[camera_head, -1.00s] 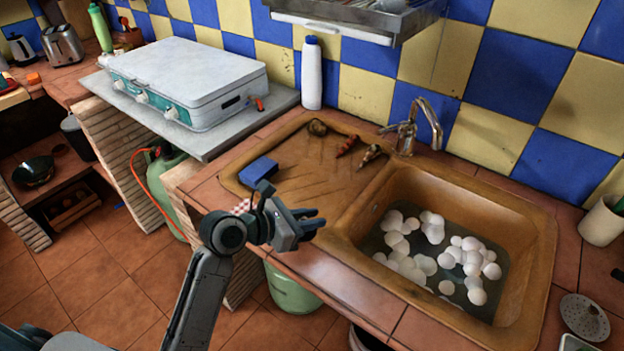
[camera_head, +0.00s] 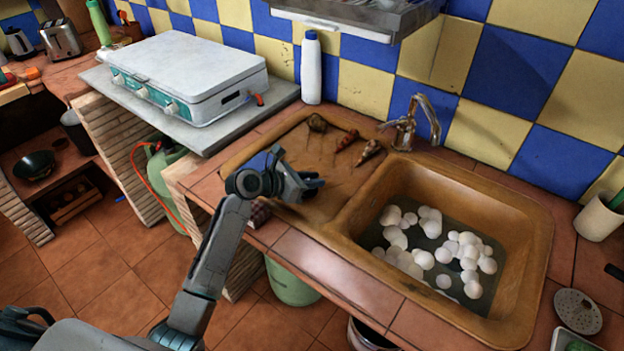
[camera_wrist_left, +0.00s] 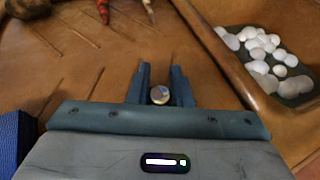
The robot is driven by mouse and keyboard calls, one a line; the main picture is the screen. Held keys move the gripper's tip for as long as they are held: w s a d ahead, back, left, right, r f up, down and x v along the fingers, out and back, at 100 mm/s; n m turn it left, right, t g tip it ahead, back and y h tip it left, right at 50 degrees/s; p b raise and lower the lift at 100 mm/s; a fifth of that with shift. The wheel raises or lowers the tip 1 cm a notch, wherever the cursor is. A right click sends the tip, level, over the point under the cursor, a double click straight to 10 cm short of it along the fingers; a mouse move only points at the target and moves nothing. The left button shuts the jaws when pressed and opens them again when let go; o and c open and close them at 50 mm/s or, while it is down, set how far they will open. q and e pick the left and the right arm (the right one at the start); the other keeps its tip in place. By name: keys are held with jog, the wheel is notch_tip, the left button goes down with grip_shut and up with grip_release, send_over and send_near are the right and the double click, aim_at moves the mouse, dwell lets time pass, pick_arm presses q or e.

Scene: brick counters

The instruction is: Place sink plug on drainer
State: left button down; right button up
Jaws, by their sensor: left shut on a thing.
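My left gripper (camera_head: 318,184) is over the front part of the brown drainer (camera_head: 335,203), left of the basin. In the left wrist view my left gripper (camera_wrist_left: 159,78) is shut on a small round metallic piece, which I take for the sink plug (camera_wrist_left: 159,95). It sits between the two fingers, above the drainer (camera_wrist_left: 100,50). I cannot tell the gap between plug and drainer. In the head view the plug is hidden by the gripper.
The sink basin (camera_head: 520,240) holds water and several white balls. Three small vegetables (camera_head: 347,140) lie along the drainer's back. A blue sponge (camera_wrist_left: 18,140) lies at its left. A tap (camera_head: 412,125) and white bottle (camera_head: 311,70) stand behind. A metal strainer (camera_head: 577,311) lies at the right.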

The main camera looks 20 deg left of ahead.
pick_arm(q)
jog(key=shift+f, duration=0.2)
jog(key=c, duration=1.3)
grip_release()
jog(key=shift+f, duration=0.1)
jog(key=b+v, duration=0.1)
jog(key=v, duration=1.1)
jog(key=shift+r, duration=0.2)
